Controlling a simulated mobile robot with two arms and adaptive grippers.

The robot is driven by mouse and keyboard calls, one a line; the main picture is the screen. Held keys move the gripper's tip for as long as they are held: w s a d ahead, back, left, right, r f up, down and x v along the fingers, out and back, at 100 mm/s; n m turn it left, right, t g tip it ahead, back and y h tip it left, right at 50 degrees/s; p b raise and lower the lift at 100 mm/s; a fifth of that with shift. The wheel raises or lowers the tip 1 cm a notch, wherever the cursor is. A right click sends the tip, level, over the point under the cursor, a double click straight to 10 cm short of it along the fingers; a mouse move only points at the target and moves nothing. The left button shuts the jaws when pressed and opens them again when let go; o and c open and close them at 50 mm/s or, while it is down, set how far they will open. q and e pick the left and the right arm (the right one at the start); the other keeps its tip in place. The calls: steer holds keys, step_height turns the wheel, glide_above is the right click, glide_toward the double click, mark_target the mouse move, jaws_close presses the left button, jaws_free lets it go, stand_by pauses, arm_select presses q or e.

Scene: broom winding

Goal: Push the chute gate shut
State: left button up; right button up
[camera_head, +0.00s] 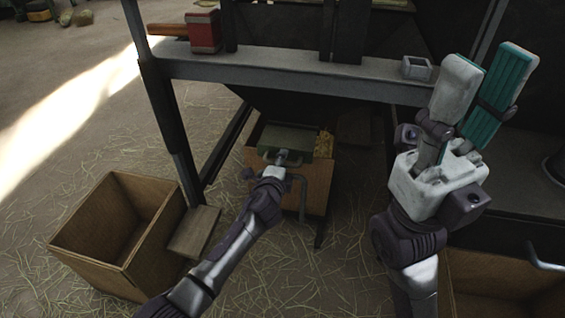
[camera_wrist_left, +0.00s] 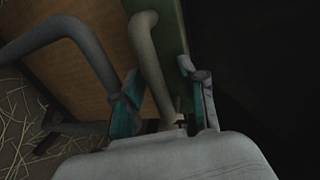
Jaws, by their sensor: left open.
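The chute gate (camera_head: 318,145) is a grey-green plate under the dark chute, at the top of a wooden box. My left gripper (camera_head: 283,157) is at its front edge. In the left wrist view the gate's green edge (camera_wrist_left: 172,30) runs beside a grey handle bar (camera_wrist_left: 150,65). The open teal-padded fingers of my left gripper (camera_wrist_left: 160,98) stand on both sides of this bar. Whether they touch it I cannot tell. My right gripper (camera_head: 490,72) is raised at the right, open and empty. How far the gate stands open is unclear.
An open wooden crate (camera_head: 125,225) stands on the straw floor at the left, and another (camera_head: 500,285) at the lower right. A grey crossbeam (camera_head: 290,75) spans above the gate. A red block (camera_head: 203,32) and a small metal box (camera_head: 417,68) sit on it.

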arm_select(q)
steer(key=shift+s+a, duration=0.1)
steer(key=shift+s, duration=0.05)
steer(key=v, duration=1.1)
steer(key=shift+s, duration=0.35)
